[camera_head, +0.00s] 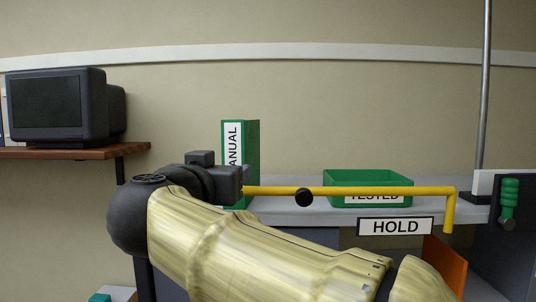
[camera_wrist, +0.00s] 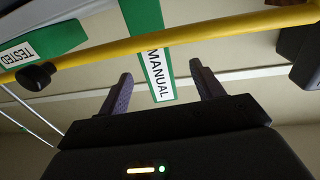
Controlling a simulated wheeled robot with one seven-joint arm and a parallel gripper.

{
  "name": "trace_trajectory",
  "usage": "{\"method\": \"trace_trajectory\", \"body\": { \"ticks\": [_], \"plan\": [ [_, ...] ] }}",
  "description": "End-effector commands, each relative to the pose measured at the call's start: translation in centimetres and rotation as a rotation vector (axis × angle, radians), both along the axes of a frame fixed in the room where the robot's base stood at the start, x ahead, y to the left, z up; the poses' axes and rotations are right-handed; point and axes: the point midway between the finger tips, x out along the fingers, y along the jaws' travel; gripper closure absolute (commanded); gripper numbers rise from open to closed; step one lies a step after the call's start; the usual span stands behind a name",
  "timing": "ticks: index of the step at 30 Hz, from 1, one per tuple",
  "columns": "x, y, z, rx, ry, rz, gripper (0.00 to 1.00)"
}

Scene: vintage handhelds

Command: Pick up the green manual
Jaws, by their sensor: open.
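The green manual (camera_head: 253,150) stands upright on the grey shelf, with a white MANUAL label on its spine. Its lower part is partly hidden by my arm. In the wrist view the manual (camera_wrist: 158,75) appears between the two fingers, with a gap on each side. My gripper (camera_wrist: 162,84) is open and empty, facing the spine. In the head view the fingers are mostly hidden at the manual's lower front. I cannot tell how far the fingertips are from the manual.
A yellow bar (camera_head: 370,190) runs across the shelf front and crosses the manual in the wrist view (camera_wrist: 215,32). A green TESTED tray (camera_head: 368,179) stands to the right, above a HOLD sign (camera_head: 395,226). A monitor (camera_head: 55,105) sits on a wooden shelf (camera_head: 70,152) at left.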

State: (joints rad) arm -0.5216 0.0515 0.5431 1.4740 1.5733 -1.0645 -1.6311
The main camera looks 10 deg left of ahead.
Motion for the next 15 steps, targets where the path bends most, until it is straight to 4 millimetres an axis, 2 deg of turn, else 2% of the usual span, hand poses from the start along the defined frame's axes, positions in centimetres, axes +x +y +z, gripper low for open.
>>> {"method": "trace_trajectory", "body": {
  "ticks": [3,9,15],
  "plan": [
    [2.3,0.0,0.2,-0.001,0.003,-0.001,0.34],
    [5.3,0.0,0.2,0.000,0.002,0.000,0.34],
    [5.9,0.0,0.0,0.000,-0.001,0.001,0.34]
  ]
}}
